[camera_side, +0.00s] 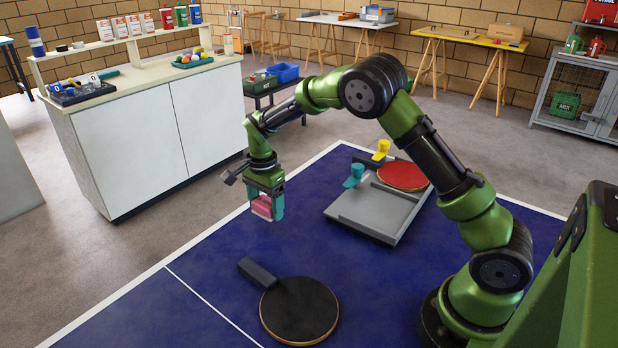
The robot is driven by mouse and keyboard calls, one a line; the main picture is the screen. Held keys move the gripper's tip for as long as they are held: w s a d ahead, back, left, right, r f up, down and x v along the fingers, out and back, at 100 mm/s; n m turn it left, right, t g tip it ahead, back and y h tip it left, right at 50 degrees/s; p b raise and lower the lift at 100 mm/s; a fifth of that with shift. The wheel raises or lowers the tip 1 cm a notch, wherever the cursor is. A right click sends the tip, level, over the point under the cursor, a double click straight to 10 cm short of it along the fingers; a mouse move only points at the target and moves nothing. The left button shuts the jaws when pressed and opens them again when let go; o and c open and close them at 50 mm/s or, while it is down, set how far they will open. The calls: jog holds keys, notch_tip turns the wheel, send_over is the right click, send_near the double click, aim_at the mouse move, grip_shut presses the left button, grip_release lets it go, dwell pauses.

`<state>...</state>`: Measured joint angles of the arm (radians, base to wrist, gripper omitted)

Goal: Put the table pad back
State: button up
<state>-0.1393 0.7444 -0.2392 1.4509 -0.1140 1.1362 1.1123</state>
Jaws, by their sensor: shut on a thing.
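My gripper (266,210) points down over the blue table, with its teal fingers closed on a small pink block (261,207). The block is probably the pad; its lower part shows between the fingers. It looks held above the table, left of the grey tray, but the height is hard to tell. The grey tray (365,211) lies on the table, with a red-faced bat (403,176) in its far right part. Its near left part looks bare. A teal piece (353,177) and a yellow piece (381,150) stand at the tray's left and far edge.
A black bat (300,310) with a dark handle lies on the blue table (215,270) at the front. The table is clear between this bat and the tray. A white cabinet (140,135) with bottles and small items stands beyond the table at left.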

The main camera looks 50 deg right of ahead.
aim_at(258, 220)
jog(key=w, duration=0.3)
jog(key=shift+w+f, duration=0.2)
jog(key=shift+w, duration=0.15)
jog(key=shift+f, duration=1.75)
jog(key=shift+f, duration=0.15)
jog(key=o, duration=1)
